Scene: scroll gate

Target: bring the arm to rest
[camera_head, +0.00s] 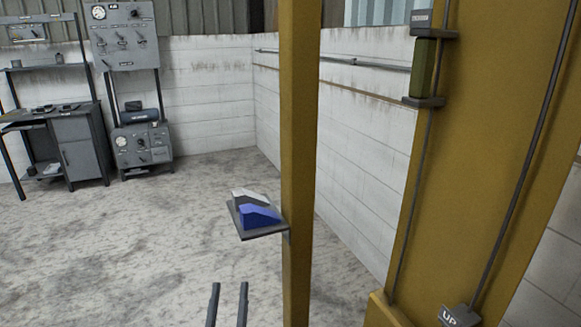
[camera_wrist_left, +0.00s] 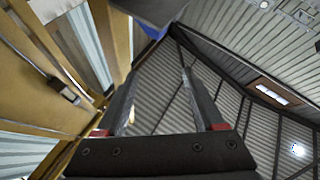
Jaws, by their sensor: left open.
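My left gripper (camera_head: 228,300) shows at the bottom of the head view, its two dark fingers pointing up and apart. It is open with nothing between the fingers. In the left wrist view the gripper (camera_wrist_left: 158,95) also shows spread, with the underside of a dark shelf (camera_wrist_left: 150,8) beyond the fingertips. In the head view that small shelf (camera_head: 262,233) sticks out from a yellow post (camera_head: 297,150), above and apart from the gripper. A blue wedge-shaped piece (camera_head: 260,216) and a grey-white piece (camera_head: 250,195) sit on it. My right gripper is not in view.
A wide yellow column (camera_head: 475,140) stands at the right with a green block (camera_head: 422,68) in a bracket and an "UP" sign (camera_head: 460,316). A grey workbench (camera_head: 70,140) and control cabinet (camera_head: 127,40) stand at the back left. The floor (camera_head: 130,240) at the left is clear.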

